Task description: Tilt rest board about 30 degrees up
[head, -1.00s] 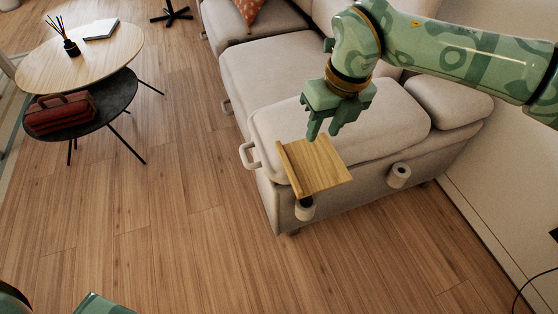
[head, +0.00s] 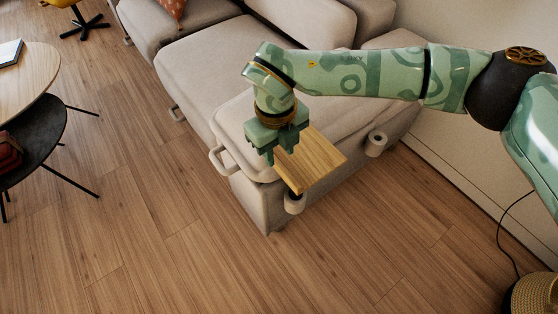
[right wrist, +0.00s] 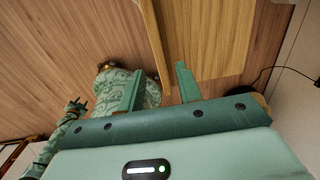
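The rest board (head: 318,162) is a light wooden panel at the near corner of the beige sofa, above a pale round knob. Its exact tilt is hard to read. My right gripper (head: 270,160) is at the board's left edge and hides part of it. In the right wrist view, the gripper (right wrist: 157,85) has its two fingers apart, with the board's narrow raised lip (right wrist: 153,45) between them and a visible gap. The board's face (right wrist: 208,40) lies to the right there. What seems to be my left gripper (right wrist: 76,106) is small in that view; its opening is unclear.
The sofa (head: 190,75) fills the upper middle, with a pale handle (head: 216,160) on its side and a second knob (head: 376,144) right of the board. A round table (head: 25,85) stands at left. A woven basket (head: 535,293) is bottom right. The wooden floor in front is clear.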

